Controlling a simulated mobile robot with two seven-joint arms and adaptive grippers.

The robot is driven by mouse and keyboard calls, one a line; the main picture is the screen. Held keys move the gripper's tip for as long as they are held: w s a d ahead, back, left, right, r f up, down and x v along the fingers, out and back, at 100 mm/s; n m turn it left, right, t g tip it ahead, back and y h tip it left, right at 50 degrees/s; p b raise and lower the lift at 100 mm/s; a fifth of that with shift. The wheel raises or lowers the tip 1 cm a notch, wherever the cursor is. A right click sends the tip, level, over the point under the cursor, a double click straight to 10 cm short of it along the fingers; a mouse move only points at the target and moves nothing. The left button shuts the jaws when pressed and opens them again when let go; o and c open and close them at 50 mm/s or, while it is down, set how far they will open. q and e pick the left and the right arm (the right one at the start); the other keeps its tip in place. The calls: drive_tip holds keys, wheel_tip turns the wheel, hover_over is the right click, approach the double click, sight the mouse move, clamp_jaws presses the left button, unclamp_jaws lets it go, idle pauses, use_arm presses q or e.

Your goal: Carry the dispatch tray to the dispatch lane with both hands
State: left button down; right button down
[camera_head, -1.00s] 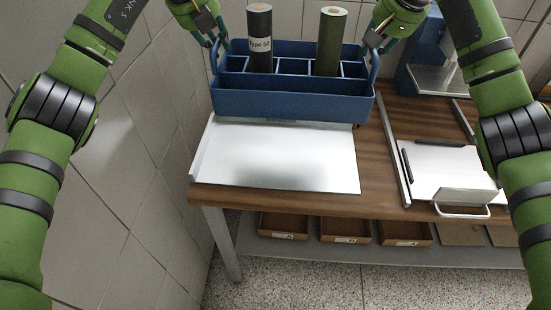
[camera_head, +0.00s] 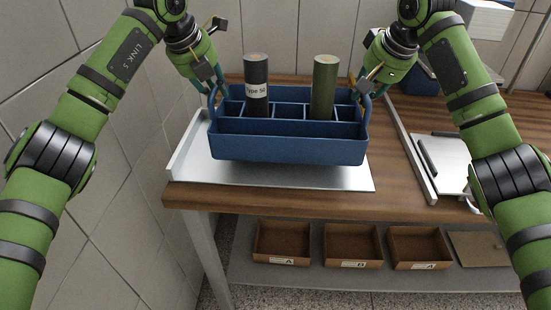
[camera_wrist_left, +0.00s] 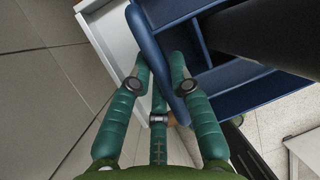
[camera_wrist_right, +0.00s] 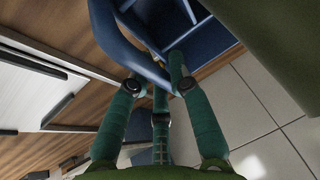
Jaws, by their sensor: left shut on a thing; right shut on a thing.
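The blue dispatch tray (camera_head: 288,148) has several compartments and a loop handle at each end. It is over the white metal plate (camera_head: 190,172) on the table; I cannot tell whether it touches the plate. A dark roll (camera_head: 256,72) with a "Type 50" label and a green roll (camera_head: 324,75) stand upright in it. My left gripper (camera_head: 212,84) is shut on the left handle, which shows between its fingers in the left wrist view (camera_wrist_left: 160,70). My right gripper (camera_head: 364,82) is shut on the right handle, also seen in the right wrist view (camera_wrist_right: 125,50).
The wooden table (camera_head: 400,190) has a tiled wall close on its left. A metal rail (camera_head: 415,160) and a white board with dark bars (camera_head: 445,160) lie to the right. Brown labelled boxes (camera_head: 352,245) stand on the shelf below.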

sight(219, 111)
use_arm(q)
drive_tip(key=shift+r, duration=0.15)
use_arm(e)
drive_tip(key=shift+a+r, duration=0.1)
drive_tip(key=shift+r, duration=0.1)
drive_tip(key=shift+f, duration=0.2)
